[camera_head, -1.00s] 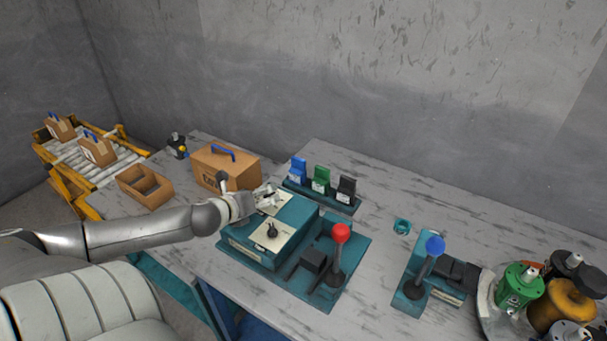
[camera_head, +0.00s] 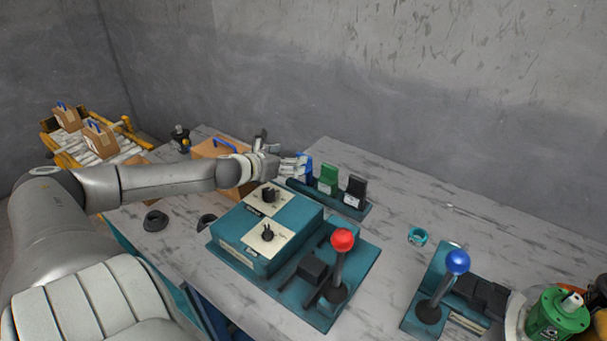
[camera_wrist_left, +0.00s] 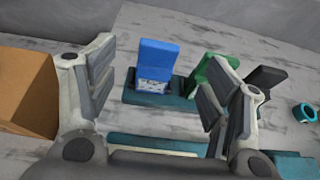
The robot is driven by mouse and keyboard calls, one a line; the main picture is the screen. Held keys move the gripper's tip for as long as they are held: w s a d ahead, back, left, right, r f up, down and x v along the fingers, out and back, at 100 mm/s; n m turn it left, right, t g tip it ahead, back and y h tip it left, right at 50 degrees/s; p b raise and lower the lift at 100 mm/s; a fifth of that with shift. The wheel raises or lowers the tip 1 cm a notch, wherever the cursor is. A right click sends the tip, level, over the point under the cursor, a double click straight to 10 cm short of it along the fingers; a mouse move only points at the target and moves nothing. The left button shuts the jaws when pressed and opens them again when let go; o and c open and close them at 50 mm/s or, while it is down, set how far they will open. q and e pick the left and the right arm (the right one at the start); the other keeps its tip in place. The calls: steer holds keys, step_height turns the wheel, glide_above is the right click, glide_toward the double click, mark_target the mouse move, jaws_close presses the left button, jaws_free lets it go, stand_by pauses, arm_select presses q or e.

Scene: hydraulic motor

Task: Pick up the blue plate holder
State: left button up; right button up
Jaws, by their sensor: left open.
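The blue plate holder (camera_wrist_left: 158,62) stands upright at the left end of a teal rack in the left wrist view. It shows ahead of and between the two open fingers of my left gripper (camera_wrist_left: 160,92), with nothing held. My right gripper is not in view.
A teal machine box (camera_head: 268,232) with black knobs lies below my left arm, with a red-knobbed lever (camera_head: 341,241) beside it. A cardboard box (camera_head: 208,150) is behind my left wrist. A blue-knobbed lever (camera_head: 457,262) and a teal ring (camera_head: 417,236) are to the right.

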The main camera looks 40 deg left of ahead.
arm_select(q)
steer(key=x, duration=0.3)
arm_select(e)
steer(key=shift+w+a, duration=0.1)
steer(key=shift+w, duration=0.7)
arm_select(q)
steer(key=p, duration=0.2)
glide_above(307, 177)
steer(key=w+a, duration=0.1)
steer(key=a, duration=0.2)
steer(key=shift+d+f, duration=0.2)
steer(key=shift+f, duration=0.9)
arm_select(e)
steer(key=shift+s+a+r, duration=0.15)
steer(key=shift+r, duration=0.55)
arm_select(q)
steer(key=shift+c, duration=0.2)
steer(key=c, duration=1.2)
steer(key=shift+c, duration=0.7)
